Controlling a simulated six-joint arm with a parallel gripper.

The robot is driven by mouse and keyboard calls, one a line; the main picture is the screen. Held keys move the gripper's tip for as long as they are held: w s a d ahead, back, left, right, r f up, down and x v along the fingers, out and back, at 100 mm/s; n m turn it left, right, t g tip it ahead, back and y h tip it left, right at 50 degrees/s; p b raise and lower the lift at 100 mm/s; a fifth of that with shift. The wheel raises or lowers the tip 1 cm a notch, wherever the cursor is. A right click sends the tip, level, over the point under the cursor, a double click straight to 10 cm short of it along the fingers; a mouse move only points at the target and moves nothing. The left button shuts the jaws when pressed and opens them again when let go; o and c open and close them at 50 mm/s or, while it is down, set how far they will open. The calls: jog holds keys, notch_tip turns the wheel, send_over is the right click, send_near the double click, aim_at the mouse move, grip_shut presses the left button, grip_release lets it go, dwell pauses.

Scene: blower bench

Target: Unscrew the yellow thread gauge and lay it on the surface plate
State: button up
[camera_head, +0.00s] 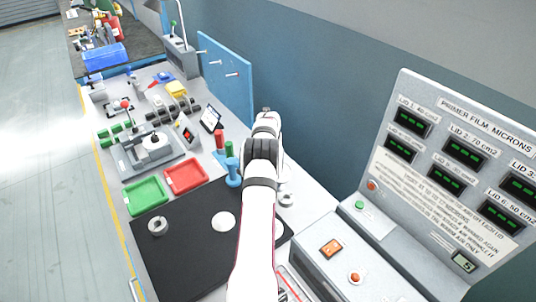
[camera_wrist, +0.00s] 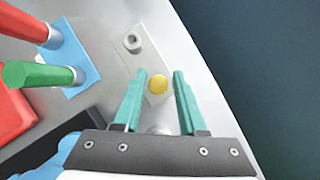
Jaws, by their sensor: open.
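The yellow thread gauge (camera_wrist: 158,85) shows in the wrist view as a round yellow top, seen from above. It stands on a pale plate on the bench. My gripper (camera_wrist: 161,75) is open, with its two green fingers on either side of the gauge in the picture and a gap on each side. I cannot tell how far above the gauge the fingertips are. In the head view my arm hides the gauge. A flat black plate (camera_head: 178,262), seemingly the surface plate, lies at the front of the bench, partly behind my arm.
A red handle (camera_wrist: 22,22) and a green handle (camera_wrist: 37,75) stand on a blue base (camera_wrist: 84,62) close by. A grey ring fitting (camera_wrist: 132,41) sits beyond the gauge. The black plate carries a metal ring (camera_head: 157,227) and a white disc (camera_head: 223,221); its front is clear.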

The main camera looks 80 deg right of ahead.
jog(key=shift+c, duration=0.3)
grip_shut()
jog(key=n, duration=0.1)
jog(key=n+t, duration=0.1)
jog(key=shift+s+f+n, duration=0.1)
jog(key=shift+s+n, duration=0.1)
jog(key=shift+n, duration=0.1)
jog(key=n+t, duration=0.1)
jog(key=n, duration=0.1)
jog(key=n+t+y, duration=0.1)
jog(key=n, duration=0.1)
jog(key=shift+d+n+y, duration=0.1)
jog(key=shift+n+y, duration=0.5)
jog(key=shift+n, duration=0.1)
jog(key=shift+o, duration=0.2)
grip_release()
jog(key=shift+w, duration=0.1)
